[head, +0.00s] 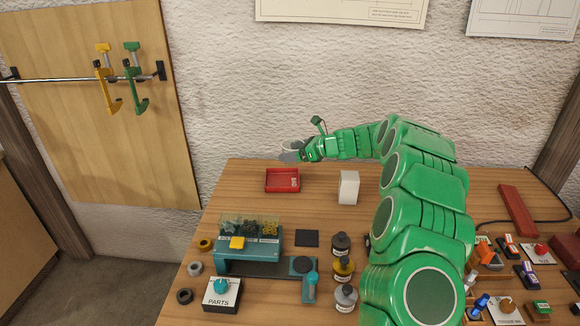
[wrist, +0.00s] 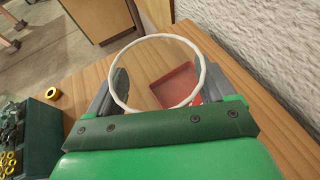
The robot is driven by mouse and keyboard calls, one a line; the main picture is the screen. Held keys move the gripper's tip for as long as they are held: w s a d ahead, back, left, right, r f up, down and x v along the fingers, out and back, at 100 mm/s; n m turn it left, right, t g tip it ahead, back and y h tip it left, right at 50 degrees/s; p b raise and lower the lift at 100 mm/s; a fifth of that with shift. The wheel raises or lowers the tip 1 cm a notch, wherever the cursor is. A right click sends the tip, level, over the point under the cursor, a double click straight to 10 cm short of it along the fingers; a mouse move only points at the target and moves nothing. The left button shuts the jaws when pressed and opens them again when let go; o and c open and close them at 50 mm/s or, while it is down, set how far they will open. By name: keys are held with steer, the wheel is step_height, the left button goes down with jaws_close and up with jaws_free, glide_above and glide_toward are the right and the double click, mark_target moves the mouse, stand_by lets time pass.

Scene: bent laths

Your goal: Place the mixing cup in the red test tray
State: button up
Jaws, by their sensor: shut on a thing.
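The mixing cup (head: 291,145) is a small pale cup held at the end of my arm, above the table's back edge. In the wrist view its white round rim (wrist: 111,82) fills the space between my two fingers, and I see the scene through it. My gripper (head: 289,155) is shut on the cup. It also shows in the wrist view (wrist: 160,90), one finger on each side of the cup. The red test tray (head: 279,184) lies on the table below and in front of the cup. It shows empty, also in the wrist view (wrist: 177,82). The cup is above the tray, apart from it.
A white block (head: 349,187) stands right of the tray. A teal parts station (head: 245,245), a dark square pad (head: 307,239) and several bottles (head: 343,268) stand nearer the front. The rough wall (head: 240,90) rises close behind the cup. Bare wood surrounds the tray.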

steer(key=shift+w+a+f, duration=0.2)
steer(key=shift+w+f, duration=0.7)
steer(key=shift+f, duration=0.65)
steer(key=shift+w+a+f, duration=0.25)
steer(key=shift+w+f, duration=0.65)
steer(key=shift+f, duration=0.7)
steer(key=shift+w+a+f, duration=0.2)
steer(key=shift+w+f, duration=0.7)
steer(key=shift+f, duration=0.65)
steer(key=shift+f, duration=0.45)
